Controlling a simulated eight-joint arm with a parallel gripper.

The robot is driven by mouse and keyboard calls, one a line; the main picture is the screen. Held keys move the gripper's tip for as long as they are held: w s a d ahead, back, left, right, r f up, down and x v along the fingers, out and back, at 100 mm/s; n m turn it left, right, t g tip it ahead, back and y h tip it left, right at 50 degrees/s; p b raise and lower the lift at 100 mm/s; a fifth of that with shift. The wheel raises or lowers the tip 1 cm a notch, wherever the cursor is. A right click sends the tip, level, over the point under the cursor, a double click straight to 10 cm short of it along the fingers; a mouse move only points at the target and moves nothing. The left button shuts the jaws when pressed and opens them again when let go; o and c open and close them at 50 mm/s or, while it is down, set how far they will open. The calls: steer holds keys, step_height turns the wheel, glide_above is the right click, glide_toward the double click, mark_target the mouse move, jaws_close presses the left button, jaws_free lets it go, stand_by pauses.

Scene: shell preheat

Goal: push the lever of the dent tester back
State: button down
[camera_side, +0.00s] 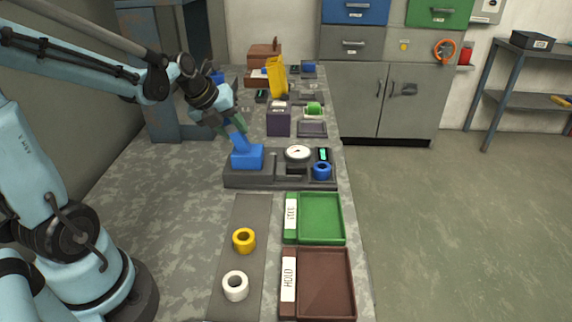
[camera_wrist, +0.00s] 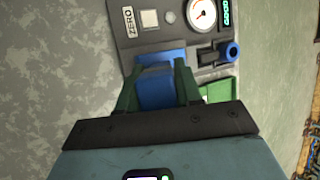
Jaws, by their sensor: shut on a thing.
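The dent tester (camera_side: 275,181) is a dark grey base on the bench, with a round white dial (camera_side: 298,153), a small lit display (camera_side: 323,155) and a blue ring (camera_side: 322,171) at its right end. Its blue lever (camera_side: 247,157) stands at the left end, its upper part tilted toward my arm. My gripper (camera_side: 234,125) is at the lever's top. In the wrist view its green fingers (camera_wrist: 157,88) are closed on both sides of the blue lever (camera_wrist: 155,92). The display there (camera_wrist: 227,12) reads GOOD. The fingers hide part of the lever's grip.
A green tray (camera_side: 341,220) and a brown tray (camera_side: 350,285) labelled HOLD stand in front. Yellow (camera_side: 244,240) and white (camera_side: 235,286) rings lie on a grey mat (camera_side: 252,207). A purple box (camera_side: 278,120) and a yellow object (camera_side: 277,77) stand behind.

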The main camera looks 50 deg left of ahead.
steer(key=c, duration=0.8)
jaws_free()
steer(key=shift+c, duration=0.2)
steer(key=v, duration=1.2)
steer(key=s+d+f+n, duration=0.1)
steer(key=d+f+n, duration=0.3)
steer(key=n, duration=0.9)
steer(key=s+d+f+n, duration=0.1)
steer(key=d+f+n, duration=0.3)
steer(key=d+n, duration=0.6)
steer(key=n, duration=0.3)
steer(key=shift+d+f+t, duration=0.3)
steer(key=shift+f+t, duration=0.05)
steer(key=shift+t, duration=0.05)
